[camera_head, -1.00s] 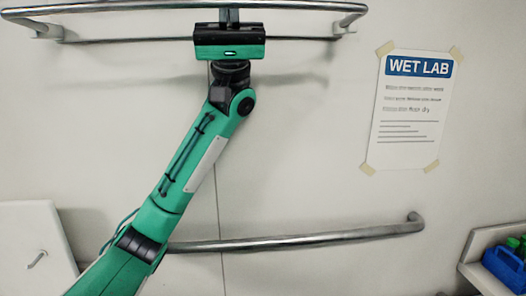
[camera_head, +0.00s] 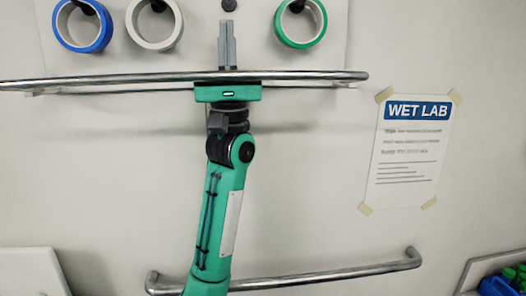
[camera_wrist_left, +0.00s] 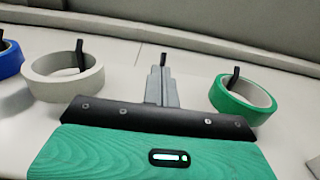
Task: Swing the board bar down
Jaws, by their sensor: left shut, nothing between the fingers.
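The metal board bar (camera_head: 300,76) runs level across the upper part of the head view, below the hanging tape rolls. Its right end shows; its left end reaches the frame edge. My left gripper (camera_head: 228,35) points up from below, with its green palm just under the bar and its thin grey fingers shut and empty. The fingers rise above the bar line in front of the board; whether palm or fingers touch the bar I cannot tell. The left wrist view shows the closed fingers (camera_wrist_left: 160,85) between a white and a green roll; the bar cannot be made out there. My right gripper is not in view.
The pale board (camera_head: 190,55) carries a blue roll (camera_head: 100,37), a white roll (camera_head: 168,42) and a green roll (camera_head: 318,35) on pegs. A lower rail (camera_head: 340,275) crosses below, partly behind my arm. A WET LAB sheet (camera_head: 410,155) is taped at right.

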